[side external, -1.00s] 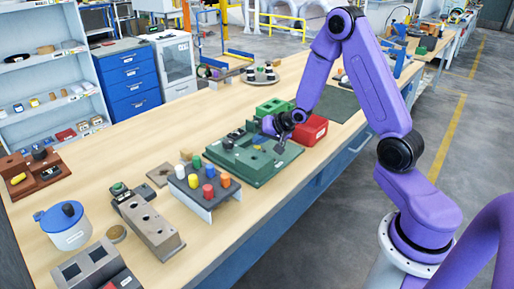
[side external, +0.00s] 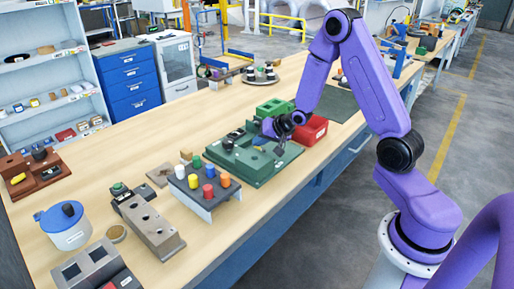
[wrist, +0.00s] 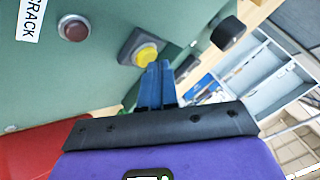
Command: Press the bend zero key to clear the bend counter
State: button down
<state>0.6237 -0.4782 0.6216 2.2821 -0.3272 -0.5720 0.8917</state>
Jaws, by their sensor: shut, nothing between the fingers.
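A green machine housing (side external: 240,163) lies on the bench in the side view; its green panel (wrist: 95,75) fills the upper left of the wrist view. On it a yellow round key (wrist: 147,54) sits in a dark square mount. I read no bend zero label beside it. My gripper (wrist: 158,66) has its blue fingers shut together, empty, with the tips at the yellow key's lower right edge. I cannot tell whether they touch. In the side view my gripper is over the housing, its fingertips hard to make out.
A dark red button (wrist: 74,28) with a label reading "CRACK" and a black knob (wrist: 228,33) flank the yellow key. A red box (side external: 312,129) stands right behind the housing. A stand with several coloured knobs (side external: 203,188) is in front.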

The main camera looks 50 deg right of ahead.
aim_at(260, 148)
jog(key=shift+f, duration=0.15)
dwell(0.5)
jog(key=shift+r, duration=0.85)
jog(key=shift+r, duration=0.1)
jog(key=shift+r, duration=2.45)
